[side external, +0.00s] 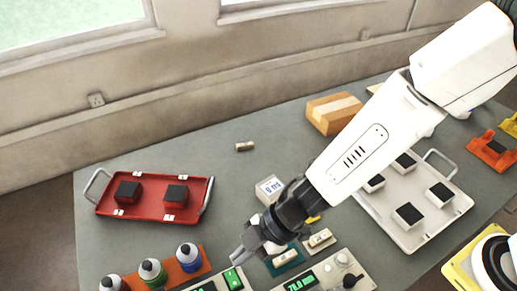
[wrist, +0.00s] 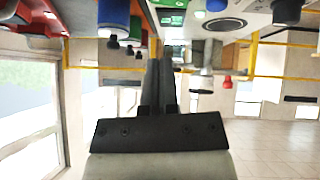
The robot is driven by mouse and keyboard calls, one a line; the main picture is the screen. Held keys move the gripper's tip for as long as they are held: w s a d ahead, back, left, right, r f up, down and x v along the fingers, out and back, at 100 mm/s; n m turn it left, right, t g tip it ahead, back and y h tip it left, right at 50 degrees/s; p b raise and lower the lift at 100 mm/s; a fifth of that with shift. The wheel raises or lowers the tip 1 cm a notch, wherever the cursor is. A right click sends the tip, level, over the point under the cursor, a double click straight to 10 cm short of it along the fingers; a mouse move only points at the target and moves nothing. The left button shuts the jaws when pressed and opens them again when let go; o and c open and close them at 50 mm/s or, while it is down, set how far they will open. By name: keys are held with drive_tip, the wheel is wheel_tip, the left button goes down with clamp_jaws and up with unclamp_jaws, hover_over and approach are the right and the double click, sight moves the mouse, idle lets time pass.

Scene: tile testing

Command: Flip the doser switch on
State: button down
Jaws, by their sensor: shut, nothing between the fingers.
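My gripper (side external: 238,257) is shut and empty, low over the front of the table. It points down toward a console with a green display and a bright green switch-like part (side external: 233,279), partly cut off by the bottom edge. In the wrist view my fingers (wrist: 165,64) are together, with a green patch (wrist: 172,18) just beyond their tips. A second console (side external: 325,276) with a green readout and knobs stands to the right. I cannot tell which console is the doser, or how its switch is set. Contact between fingertips and console cannot be made out.
A red tray (side external: 105,208) holds two dark-topped blocks. A white tray (side external: 440,235) holds several blocks. A cardboard box (side external: 334,113) sits behind. The middle-left table is mostly clear.

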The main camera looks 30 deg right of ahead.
drive_tip(key=v, duration=0.8)
drive_tip(key=shift+w+r, duration=0.2)
drive_tip(key=shift+w, duration=0.55)
drive_tip(key=shift+d, duration=0.1)
drive_tip(key=w+d+m+t+h, duration=0.3)
drive_tip(key=w+d+m, duration=0.1)
drive_tip(key=d, duration=0.4)
drive_tip(key=w+d+m+t+h, duration=0.2)
drive_tip(key=w+d+m, duration=0.2)
drive_tip(key=d, duration=0.3)
drive_tip(key=s+d+m+g+h, duration=0.1)
drive_tip(key=s+d+m+h, duration=0.1)
drive_tip(key=s+d+m, duration=0.2)
drive_tip(key=s+d+m+g+h, duration=0.2)
drive_tip(key=s+d+m, duration=0.2)
drive_tip(key=d, duration=0.7)
drive_tip(key=m, duration=0.2)
drive_tip(key=shift+s+d+m+g, duration=0.3)
drive_tip(key=shift+s+d, duration=0.05)
